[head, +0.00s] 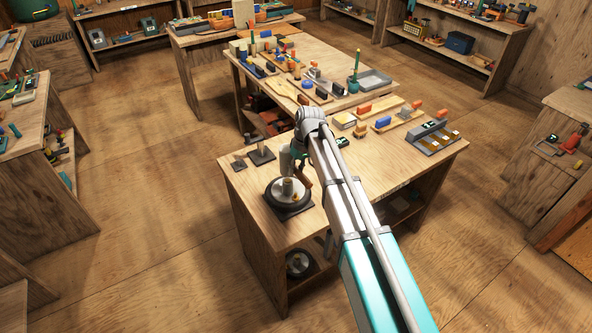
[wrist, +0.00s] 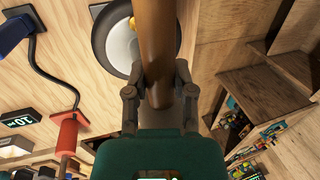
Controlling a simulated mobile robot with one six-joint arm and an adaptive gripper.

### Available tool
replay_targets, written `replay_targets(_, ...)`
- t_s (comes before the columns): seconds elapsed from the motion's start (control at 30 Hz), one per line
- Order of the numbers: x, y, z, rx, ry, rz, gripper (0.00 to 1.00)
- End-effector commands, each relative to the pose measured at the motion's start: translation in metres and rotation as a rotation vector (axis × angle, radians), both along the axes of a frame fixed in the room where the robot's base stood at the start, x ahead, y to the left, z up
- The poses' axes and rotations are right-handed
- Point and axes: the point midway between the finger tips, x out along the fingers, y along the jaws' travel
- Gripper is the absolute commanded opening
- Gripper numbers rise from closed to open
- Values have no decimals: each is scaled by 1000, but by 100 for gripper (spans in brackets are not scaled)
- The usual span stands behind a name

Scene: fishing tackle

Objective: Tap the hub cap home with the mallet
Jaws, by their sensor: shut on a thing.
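My gripper (wrist: 158,95) is shut on a thick brown shaft, which I take to be the mallet's handle (wrist: 154,40). The shaft runs up out of the wrist view, so the mallet's head cannot be made out there. In the head view my gripper (head: 302,172) is above the bench, just behind and right of a round wheel-like hub (head: 273,194) on a dark square base. A pale cylinder stands at the hub's middle with a small orange-brown piece beside it; I cannot tell which is the hub cap. The wheel's rim (wrist: 103,45) also shows in the wrist view, partly hidden by the shaft.
The wooden bench (head: 262,230) has two small dark stands (head: 262,157) at its left back. Bare wood shows in front of and right of the hub. Other benches and shelves stand around.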

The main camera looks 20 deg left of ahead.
Motion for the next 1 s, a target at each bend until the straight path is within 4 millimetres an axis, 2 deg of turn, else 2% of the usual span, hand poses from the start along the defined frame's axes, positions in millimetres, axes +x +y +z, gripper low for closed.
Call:
replay_targets(0.47,0,0,4,0,0,0,0)
replay_targets(1.0,0,0,40,0,0,0,0)
